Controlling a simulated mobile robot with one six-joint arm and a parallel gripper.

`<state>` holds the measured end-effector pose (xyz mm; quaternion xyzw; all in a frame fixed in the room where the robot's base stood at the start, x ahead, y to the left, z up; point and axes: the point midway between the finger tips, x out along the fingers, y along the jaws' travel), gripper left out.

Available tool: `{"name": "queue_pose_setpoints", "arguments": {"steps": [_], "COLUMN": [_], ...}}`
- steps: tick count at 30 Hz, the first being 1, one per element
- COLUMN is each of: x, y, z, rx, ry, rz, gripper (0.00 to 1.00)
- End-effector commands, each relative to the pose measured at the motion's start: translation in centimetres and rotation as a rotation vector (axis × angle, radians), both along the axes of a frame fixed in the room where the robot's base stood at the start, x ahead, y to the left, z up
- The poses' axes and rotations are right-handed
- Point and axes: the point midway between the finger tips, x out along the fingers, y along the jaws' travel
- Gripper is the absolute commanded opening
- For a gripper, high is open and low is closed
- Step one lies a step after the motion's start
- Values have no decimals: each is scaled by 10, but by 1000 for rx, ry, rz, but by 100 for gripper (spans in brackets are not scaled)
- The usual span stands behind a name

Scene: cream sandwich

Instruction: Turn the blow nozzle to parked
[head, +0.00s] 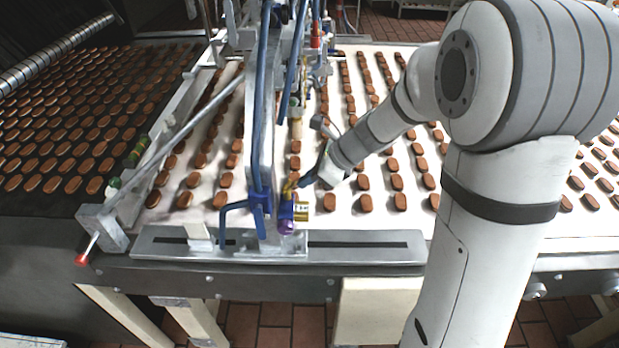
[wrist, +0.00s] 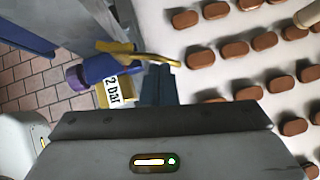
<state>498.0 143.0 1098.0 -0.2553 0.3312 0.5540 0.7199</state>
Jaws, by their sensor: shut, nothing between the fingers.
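The blow nozzle is a bent brass tube on a blue body with a purple end. In the head view the blow nozzle (head: 288,190) sits low on the grey upright at the near edge of the belt. In the wrist view its brass tube (wrist: 150,56) points right over the belt, with a "2 bar" label (wrist: 116,90) below. My gripper (wrist: 158,72) is shut and empty, with its fingertips close beneath the tube's free end; I cannot tell whether they touch. In the head view my gripper (head: 304,181) is at the nozzle's right, its fingers partly hard to make out.
A white belt (head: 330,215) carries rows of brown biscuits (head: 397,182). The grey upright (head: 262,130) and blue clamp (head: 247,212) stand just left of the nozzle. A slanted rod and a red-tipped lever (head: 83,258) are at the left. A slotted rail (head: 360,245) runs along the front.

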Motion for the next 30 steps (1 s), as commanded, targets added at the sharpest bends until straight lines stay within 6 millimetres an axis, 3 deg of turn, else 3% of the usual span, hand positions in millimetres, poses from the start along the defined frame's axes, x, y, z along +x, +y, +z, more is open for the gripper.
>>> {"name": "queue_pose_setpoints", "arguments": {"steps": [9,22,26,30], "x": [13,15,16,17], "y": [11,14,5,-20], "z": [1,1,3,8], "rx": [0,1,1,0], "ry": [0,0,0,0], "rz": [267,269,269,270], "gripper": [0,0,0,0]}}
